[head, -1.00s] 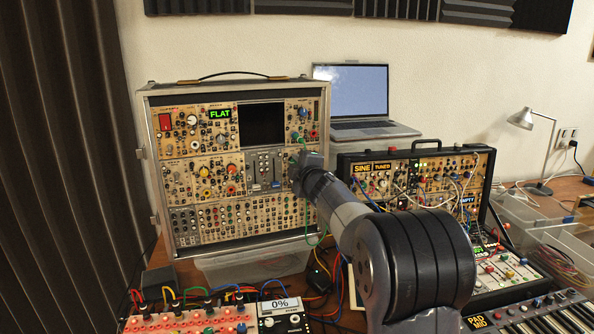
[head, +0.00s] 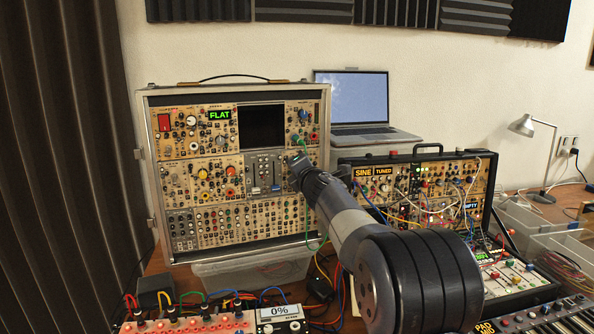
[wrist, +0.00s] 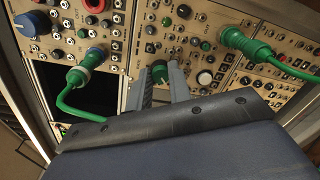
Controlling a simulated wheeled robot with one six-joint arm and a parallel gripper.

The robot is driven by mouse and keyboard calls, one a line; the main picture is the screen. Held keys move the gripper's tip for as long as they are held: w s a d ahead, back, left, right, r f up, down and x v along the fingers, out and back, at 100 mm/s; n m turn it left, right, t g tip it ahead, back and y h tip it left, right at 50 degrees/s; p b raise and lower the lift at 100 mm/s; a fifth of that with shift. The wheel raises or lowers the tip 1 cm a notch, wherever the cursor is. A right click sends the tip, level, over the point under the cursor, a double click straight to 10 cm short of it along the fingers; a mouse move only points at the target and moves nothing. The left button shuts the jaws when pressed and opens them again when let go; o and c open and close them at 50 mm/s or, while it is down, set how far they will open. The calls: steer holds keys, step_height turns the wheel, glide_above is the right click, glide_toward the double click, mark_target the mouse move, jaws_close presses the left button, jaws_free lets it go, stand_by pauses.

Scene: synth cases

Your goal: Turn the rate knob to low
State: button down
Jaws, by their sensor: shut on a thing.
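A small dark green knob (wrist: 159,71) sits on the tan synth panel in the wrist view. My gripper (wrist: 161,82) is shut on it, with one finger on each side. I cannot read a label by this knob or see clearly where it points, so I cannot tell its setting. In the head view my gripper (head: 295,163) is at the right side of the tall modular case (head: 151,200), and its own wrist hides the knob there.
A green cable plug (wrist: 83,70) is left of my fingers and another green plug (wrist: 240,42) is at right, both close by. A white knob (wrist: 204,77) is just right of the fingers. A laptop (head: 360,100) and a second synth case (head: 478,160) stand at right.

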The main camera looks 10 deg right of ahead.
steer(key=shift+f+n, duration=0.1)
steer(key=shift+n, duration=0.2)
steer(key=c, duration=1.3)
jaws_free()
steer(key=s+d+b, duration=0.1)
steer(key=s+b, duration=0.1)
steer(key=s, duration=0.8)
steer(key=shift+s, duration=0.4)
steer(key=shift+w, duration=0.1)
steer(key=w+a+p, duration=0.1)
steer(key=w+p, duration=0.1)
steer(key=w, duration=0.8)
steer(key=shift+w, duration=0.3)
